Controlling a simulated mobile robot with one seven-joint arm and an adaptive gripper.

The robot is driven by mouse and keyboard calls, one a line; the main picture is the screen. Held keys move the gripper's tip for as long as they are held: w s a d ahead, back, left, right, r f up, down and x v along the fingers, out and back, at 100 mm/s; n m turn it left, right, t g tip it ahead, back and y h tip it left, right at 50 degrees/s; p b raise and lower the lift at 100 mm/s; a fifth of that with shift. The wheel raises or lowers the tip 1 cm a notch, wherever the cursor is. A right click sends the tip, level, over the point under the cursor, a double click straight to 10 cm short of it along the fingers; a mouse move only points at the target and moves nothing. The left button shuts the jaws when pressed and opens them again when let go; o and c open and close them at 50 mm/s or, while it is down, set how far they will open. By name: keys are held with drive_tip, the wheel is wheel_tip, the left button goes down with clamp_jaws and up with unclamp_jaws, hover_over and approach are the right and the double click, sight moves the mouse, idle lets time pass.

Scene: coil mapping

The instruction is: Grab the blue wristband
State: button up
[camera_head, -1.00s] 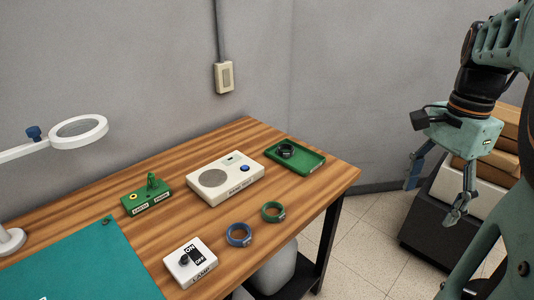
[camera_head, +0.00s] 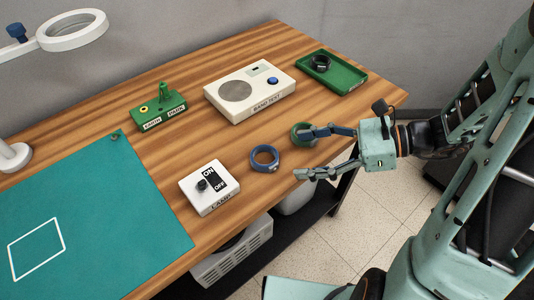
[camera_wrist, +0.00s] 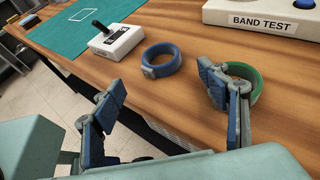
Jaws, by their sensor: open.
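The blue wristband (camera_head: 264,158) lies on the wooden table to the right of the white lamp switch box. In the wrist view the blue wristband (camera_wrist: 161,60) is ahead of the gap between my fingers, apart from both. My gripper (camera_head: 312,152) is open and empty at the table's front edge, pointing left toward the blue wristband. A green wristband (camera_head: 301,133) lies beside my far finger, which partly covers it. In the wrist view the green wristband (camera_wrist: 256,83) is behind my right finger; I cannot tell whether they touch.
The lamp switch box (camera_head: 208,187) stands left of the blue wristband. The white band test box (camera_head: 250,91) and a green tray (camera_head: 331,72) with a black wristband (camera_head: 321,62) are farther back. A green stand (camera_head: 162,108) and teal mat (camera_head: 95,215) are left.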

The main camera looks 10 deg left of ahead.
sight(271, 156)
drive_tip(key=b+x, duration=0.1)
drive_tip(key=x, duration=0.7)
drive_tip(key=shift+a+r, duration=0.1)
drive_tip(key=shift+a, duration=0.2)
drive_tip(key=shift+w, duration=0.1)
drive_tip(key=c, duration=1.1)
drive_tip(key=shift+o, duration=0.2)
